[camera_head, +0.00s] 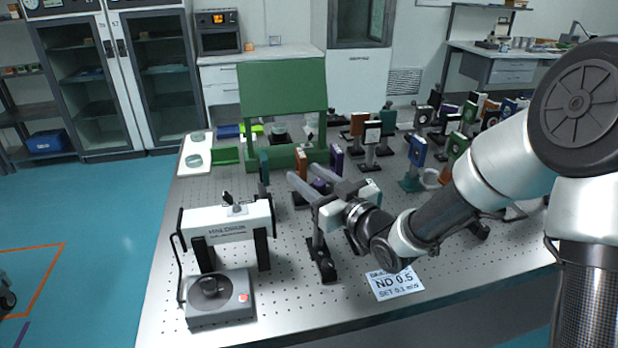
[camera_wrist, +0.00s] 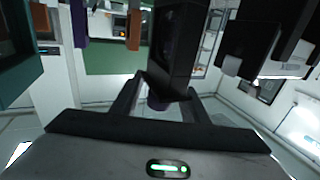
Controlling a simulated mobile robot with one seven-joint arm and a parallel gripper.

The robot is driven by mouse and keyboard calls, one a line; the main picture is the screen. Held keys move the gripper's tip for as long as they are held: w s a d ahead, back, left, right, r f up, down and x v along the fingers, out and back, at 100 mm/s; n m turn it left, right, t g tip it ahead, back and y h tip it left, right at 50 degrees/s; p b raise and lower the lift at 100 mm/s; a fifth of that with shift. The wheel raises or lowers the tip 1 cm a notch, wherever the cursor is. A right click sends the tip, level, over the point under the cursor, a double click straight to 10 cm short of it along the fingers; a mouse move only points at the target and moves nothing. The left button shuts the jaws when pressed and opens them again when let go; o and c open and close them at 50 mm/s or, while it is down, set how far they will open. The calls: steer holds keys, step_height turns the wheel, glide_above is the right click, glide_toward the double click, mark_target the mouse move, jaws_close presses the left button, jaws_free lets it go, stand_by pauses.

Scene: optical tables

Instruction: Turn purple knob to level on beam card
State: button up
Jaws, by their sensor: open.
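The purple knob (camera_wrist: 157,103) shows as a small dark purple shape between my fingers in the wrist view, under a dark block. Its markings are too dark to read, and I cannot tell if a finger touches it. In the head view a dark purple part (camera_head: 320,186) shows between my fingers. My gripper (camera_head: 306,176) is open around it, pointing to the back left; it also shows in the wrist view (camera_wrist: 157,92). A white card (camera_head: 395,283) on the table's front reads "ND 0.5" and "SET 0.1 mW"; its top line is partly hidden by my arm.
A white instrument (camera_head: 227,222) on black legs and a grey control box (camera_head: 219,298) with a black dial stand at front left. Mounted optics, including a purple plate (camera_head: 336,161), crowd around and behind my gripper. A green panel (camera_head: 283,88) stands behind.

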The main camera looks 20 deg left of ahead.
steer(key=shift+a, duration=0.1)
jaws_close()
